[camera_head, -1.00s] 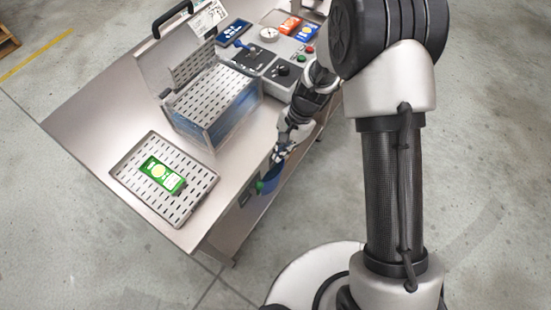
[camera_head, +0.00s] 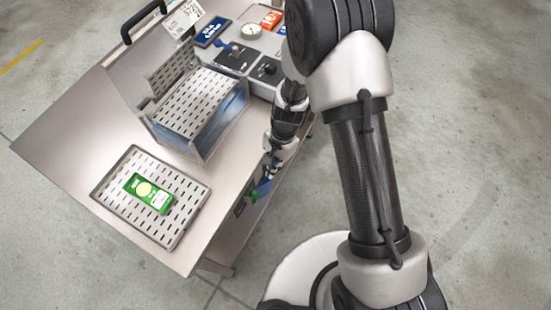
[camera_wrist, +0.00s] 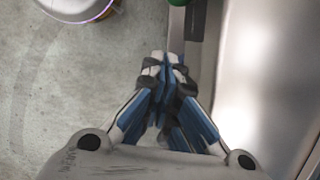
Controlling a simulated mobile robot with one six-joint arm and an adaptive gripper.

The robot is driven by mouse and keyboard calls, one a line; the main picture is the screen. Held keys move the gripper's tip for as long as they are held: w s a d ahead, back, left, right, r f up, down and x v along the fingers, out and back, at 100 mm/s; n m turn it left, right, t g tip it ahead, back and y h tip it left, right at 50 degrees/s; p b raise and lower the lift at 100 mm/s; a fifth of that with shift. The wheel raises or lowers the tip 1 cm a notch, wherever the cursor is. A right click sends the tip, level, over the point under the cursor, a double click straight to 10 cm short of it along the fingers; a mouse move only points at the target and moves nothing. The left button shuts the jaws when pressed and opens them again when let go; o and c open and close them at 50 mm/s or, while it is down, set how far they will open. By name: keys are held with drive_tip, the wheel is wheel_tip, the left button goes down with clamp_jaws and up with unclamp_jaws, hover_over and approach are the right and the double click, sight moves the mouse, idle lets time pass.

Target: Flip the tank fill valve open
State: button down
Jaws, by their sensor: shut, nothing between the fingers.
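The clear tank (camera_head: 226,132) with a perforated metal rack is on the bench, in front of the controls. My gripper (camera_head: 263,187) points down just off the bench's right front edge, well apart from the blue lever. In the wrist view, its blue-padded fingers (camera_wrist: 163,62) are shut and empty, close to a green round part (camera_wrist: 178,3) at the top edge.
A perforated tray (camera_head: 120,165) holds a green device (camera_head: 149,193) on the near bench top. A black knob (camera_head: 267,69), a gauge (camera_head: 251,31) and a blue display (camera_head: 214,34) are at the back. A pale bucket-like thing (camera_wrist: 75,8) is on the floor.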

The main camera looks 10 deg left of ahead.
drive_tip(key=s+a, duration=0.1)
drive_tip(key=s+a+f+b, duration=0.1)
drive_tip(key=s, duration=0.1)
drive_tip(key=shift+s+a, duration=0.15)
drive_tip(key=shift+s, duration=0.1)
drive_tip(key=shift+s+a+r, duration=0.2)
drive_tip(key=shift+s+r, duration=0.1)
drive_tip(key=shift+s, duration=0.2)
drive_tip(key=shift+s+a+r, duration=0.2)
drive_tip(key=shift+s+r, duration=0.1)
drive_tip(key=shift+s, duration=0.2)
drive_tip(key=shift+r+p, duration=0.1)
drive_tip(key=shift+p, duration=0.3)
drive_tip(key=w+d+p+v, duration=0.1)
drive_tip(key=p+v, duration=0.4)
drive_tip(key=v, duration=0.7)
drive_tip(key=shift+w+d, duration=0.2)
drive_tip(key=shift+w, duration=0.15)
